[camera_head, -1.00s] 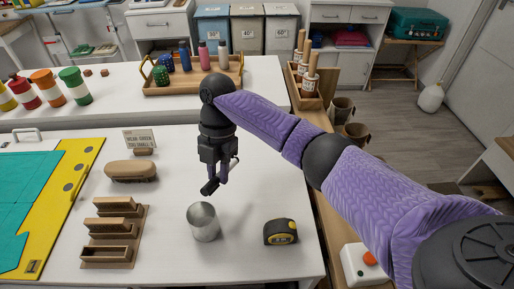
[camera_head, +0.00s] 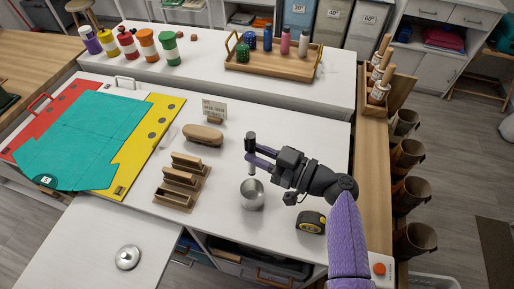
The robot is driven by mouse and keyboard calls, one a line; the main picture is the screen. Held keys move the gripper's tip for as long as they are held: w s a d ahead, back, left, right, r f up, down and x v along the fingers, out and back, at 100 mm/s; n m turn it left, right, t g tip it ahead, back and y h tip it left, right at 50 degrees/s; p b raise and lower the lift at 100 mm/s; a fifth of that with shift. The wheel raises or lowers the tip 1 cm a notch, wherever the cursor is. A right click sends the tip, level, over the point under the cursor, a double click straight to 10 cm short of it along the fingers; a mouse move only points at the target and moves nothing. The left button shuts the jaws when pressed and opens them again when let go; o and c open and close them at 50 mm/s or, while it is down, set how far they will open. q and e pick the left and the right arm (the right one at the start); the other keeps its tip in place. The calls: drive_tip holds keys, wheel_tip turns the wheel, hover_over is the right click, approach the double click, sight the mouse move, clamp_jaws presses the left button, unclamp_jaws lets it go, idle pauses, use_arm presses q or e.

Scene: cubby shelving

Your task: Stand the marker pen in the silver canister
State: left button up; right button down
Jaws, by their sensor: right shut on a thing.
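The silver canister (camera_head: 252,194) stands upright and open on the white table, right of the wooden block holder. My right gripper (camera_head: 257,156) reaches in from the right and is shut on the marker pen (camera_head: 251,144). The pen is upright, with a black upper end and a paler part below the fingers. In the picture its lower end is just above the canister's far rim; I cannot tell the exact height or whether it touches. My left gripper is not in view.
A yellow-black tape measure (camera_head: 311,222) lies right of the canister. A wooden block holder (camera_head: 181,183), a brush (camera_head: 203,134) and a small sign (camera_head: 214,109) are to the left. A wooden tray of bottles (camera_head: 272,65) stands on the counter behind.

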sight(255, 171)
wheel_tip(255, 171, down, 6)
drive_tip(key=b, duration=0.4)
drive_tip(key=shift+f, duration=0.25)
wheel_tip(255, 171, down, 5)
drive_tip(key=b, duration=0.5)
drive_tip(key=shift+r+b, duration=0.1)
drive_tip(key=shift+b, duration=0.25)
drive_tip(key=shift+f+b, duration=0.2)
drive_tip(key=shift+b, duration=0.15)
drive_tip(key=shift+c, duration=2.3)
unclamp_jaws()
